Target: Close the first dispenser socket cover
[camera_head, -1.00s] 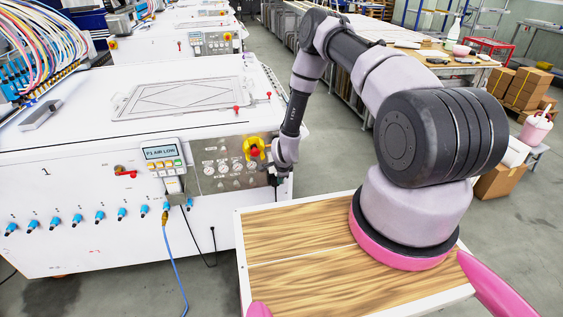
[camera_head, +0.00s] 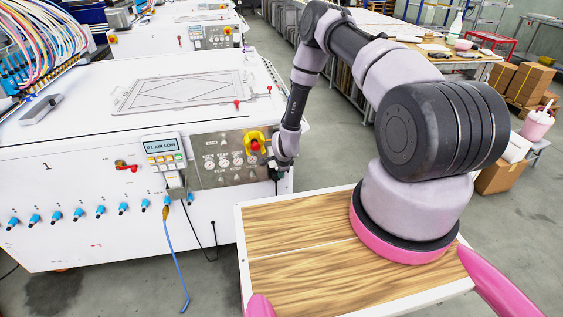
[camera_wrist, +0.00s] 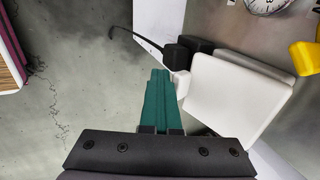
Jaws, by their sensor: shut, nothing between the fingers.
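The white square socket cover (camera_wrist: 236,105) fills the right middle of the wrist view. It stands out from the machine's panel and looks open. A small black block (camera_wrist: 180,55), with a black cable running off to the left, sits at its upper left corner. My gripper (camera_wrist: 159,74) has green fingers, pressed together and empty. They lie just left of the cover; I cannot tell whether they touch it. In the head view my gripper (camera_head: 281,172) is at the right end of the machine's front panel, where the cover is too small and hidden to make out.
The grey panel (camera_head: 230,158) carries gauges and a yellow-and-red switch (camera_head: 254,143) close above my gripper. A control box (camera_head: 163,150) with a hanging blue cable is to the left. A wood-topped platform (camera_head: 300,235) lies in front.

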